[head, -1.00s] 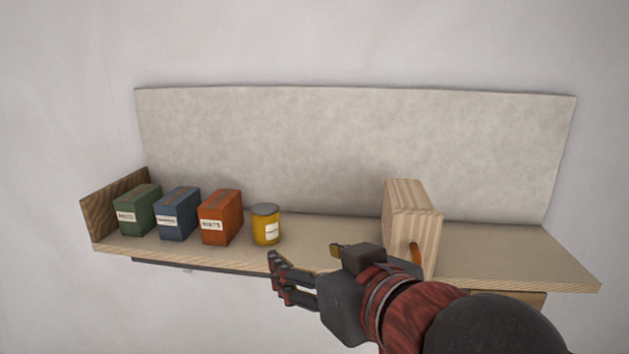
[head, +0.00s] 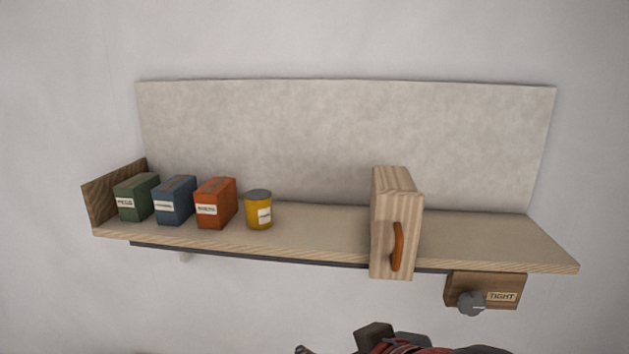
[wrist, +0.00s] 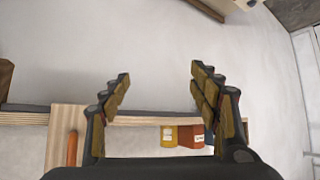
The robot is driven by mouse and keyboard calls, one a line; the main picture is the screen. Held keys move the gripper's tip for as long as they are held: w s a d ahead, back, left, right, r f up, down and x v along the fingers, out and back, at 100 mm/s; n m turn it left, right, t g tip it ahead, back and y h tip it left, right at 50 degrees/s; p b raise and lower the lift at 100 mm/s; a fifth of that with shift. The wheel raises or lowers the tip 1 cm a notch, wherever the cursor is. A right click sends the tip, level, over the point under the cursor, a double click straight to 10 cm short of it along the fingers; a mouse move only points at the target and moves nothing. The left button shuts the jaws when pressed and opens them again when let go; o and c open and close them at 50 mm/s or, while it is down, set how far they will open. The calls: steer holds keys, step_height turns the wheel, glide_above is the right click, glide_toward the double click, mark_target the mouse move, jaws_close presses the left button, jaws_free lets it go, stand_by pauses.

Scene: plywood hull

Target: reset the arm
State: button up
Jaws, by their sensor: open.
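My gripper (wrist: 160,78) is open in the wrist view, with its two fingers well apart and only pale wall showing between the tips. In the head view, only part of my arm shows at the bottom edge, below the shelf; the jaws are mostly out of frame there.
A wooden shelf (head: 320,240) holds a green box (head: 137,198), a blue box (head: 175,200), an orange box (head: 215,204), a yellow can (head: 259,211) and a wooden block (head: 380,225) with an orange handle (head: 397,246). A knob (head: 471,303) sits on a plaque marked TIGHT (head: 515,283).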

steer(key=s+d+f+m+g+h+b, duration=0.1)
steer(key=d+f+b, duration=0.4)
steer(key=f, duration=0.8)
steer(key=s+d+f+m+g+h+b, duration=0.1)
steer(key=d+f+b, duration=0.4)
steer(key=f+b, duration=0.6)
steer(key=s+d+f+m+g+h+b, duration=0.1)
steer(key=s+d+f+b, duration=0.4)
steer(key=f, duration=1)
steer(key=m+h+b, duration=0.1)
steer(key=m+b, duration=0.1)
steer(key=b, duration=0.1)
steer(key=shift+d+g, duration=0.3)
steer(key=shift+d, duration=0.1)
